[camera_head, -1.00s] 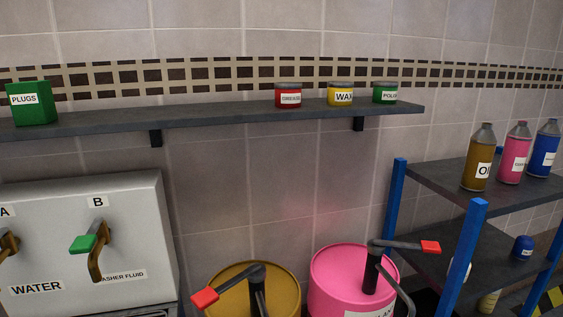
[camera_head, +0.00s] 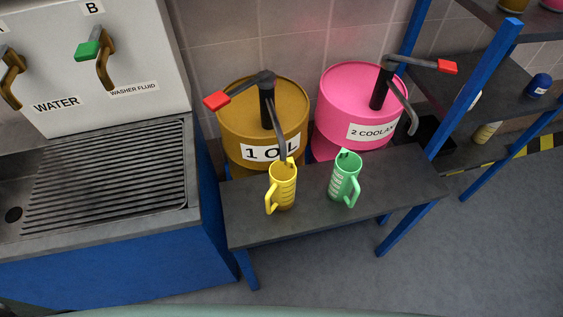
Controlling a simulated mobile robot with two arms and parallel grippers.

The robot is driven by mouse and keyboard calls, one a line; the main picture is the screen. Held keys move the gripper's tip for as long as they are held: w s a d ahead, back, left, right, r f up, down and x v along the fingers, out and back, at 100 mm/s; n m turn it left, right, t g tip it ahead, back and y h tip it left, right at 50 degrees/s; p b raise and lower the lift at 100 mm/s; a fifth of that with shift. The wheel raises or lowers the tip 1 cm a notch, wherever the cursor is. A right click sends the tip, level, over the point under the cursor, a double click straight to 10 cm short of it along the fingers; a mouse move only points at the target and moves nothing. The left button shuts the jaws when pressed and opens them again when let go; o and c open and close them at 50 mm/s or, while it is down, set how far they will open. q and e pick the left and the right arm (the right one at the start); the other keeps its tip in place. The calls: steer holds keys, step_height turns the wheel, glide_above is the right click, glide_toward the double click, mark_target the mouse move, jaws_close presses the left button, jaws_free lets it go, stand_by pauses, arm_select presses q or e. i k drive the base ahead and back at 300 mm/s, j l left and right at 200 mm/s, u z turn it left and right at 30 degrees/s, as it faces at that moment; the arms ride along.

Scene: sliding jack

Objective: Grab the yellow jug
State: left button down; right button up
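The yellow jug (camera_head: 284,187) stands upright on a low dark bench (camera_head: 250,229), with its handle toward the lower left. It is in front of the brown drum labelled 1 OIL (camera_head: 290,117), under the end of that drum's pump spout. A green jug (camera_head: 345,181) stands just to its right on the same bench, apart from it. Neither of my grippers is in view.
A pink drum labelled 2 COOLANT (camera_head: 352,87) is behind the green jug. A sink unit with a ridged drainboard (camera_head: 110,180) and taps is at the left. A blue-posted shelf rack (camera_head: 466,85) is at the right. Open floor (camera_head: 480,260) lies at the lower right.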

mark_target(283, 175)
steer(key=i+l+u, duration=0.15)
steer(key=l+u, duration=1.05)
steer(key=l, duration=0.15)
